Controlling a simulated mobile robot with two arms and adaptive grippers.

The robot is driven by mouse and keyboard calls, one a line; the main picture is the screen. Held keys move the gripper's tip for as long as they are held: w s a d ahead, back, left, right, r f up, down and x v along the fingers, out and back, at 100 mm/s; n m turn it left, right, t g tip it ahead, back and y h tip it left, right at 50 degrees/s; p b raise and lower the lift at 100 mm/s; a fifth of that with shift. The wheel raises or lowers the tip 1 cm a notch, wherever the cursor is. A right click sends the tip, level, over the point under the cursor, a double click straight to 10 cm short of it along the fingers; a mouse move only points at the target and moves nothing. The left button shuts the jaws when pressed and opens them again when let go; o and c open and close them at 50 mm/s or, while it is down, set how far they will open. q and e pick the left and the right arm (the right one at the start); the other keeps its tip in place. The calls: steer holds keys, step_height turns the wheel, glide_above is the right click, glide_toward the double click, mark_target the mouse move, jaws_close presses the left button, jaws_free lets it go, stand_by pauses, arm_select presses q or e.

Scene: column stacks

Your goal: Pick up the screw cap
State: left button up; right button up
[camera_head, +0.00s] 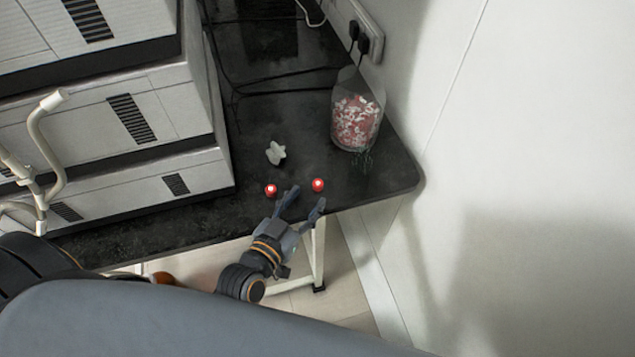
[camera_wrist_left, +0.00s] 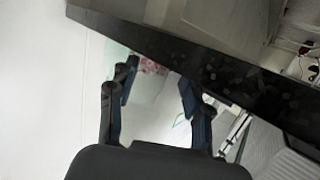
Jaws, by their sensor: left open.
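Two small red screw caps with pale centres lie on the dark table: one cap (camera_head: 271,189) left of my gripper and another cap (camera_head: 318,184) just beyond its fingertips. I cannot tell which one the task means. My left gripper (camera_head: 306,197) is open and empty at the table's front edge, its fingers pointing toward the table. The right-hand cap looks close to the gap between the fingers, but no contact shows. In the left wrist view the open gripper (camera_wrist_left: 157,78) shows below the dark table edge, and no cap can be made out there. My right gripper is not in view.
A clear container (camera_head: 356,118) of red and white pieces stands at the table's right. A small white object (camera_head: 275,153) lies behind the caps. Stacked white instruments (camera_head: 160,105) block the left. Cables cross the back of the table (camera_head: 290,120), near a wall socket (camera_head: 365,30).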

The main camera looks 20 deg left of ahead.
mark_target(316, 187)
arm_select(q)
steer(key=x, duration=0.4)
steer(key=shift+w, duration=0.4)
steer(key=c, duration=0.8)
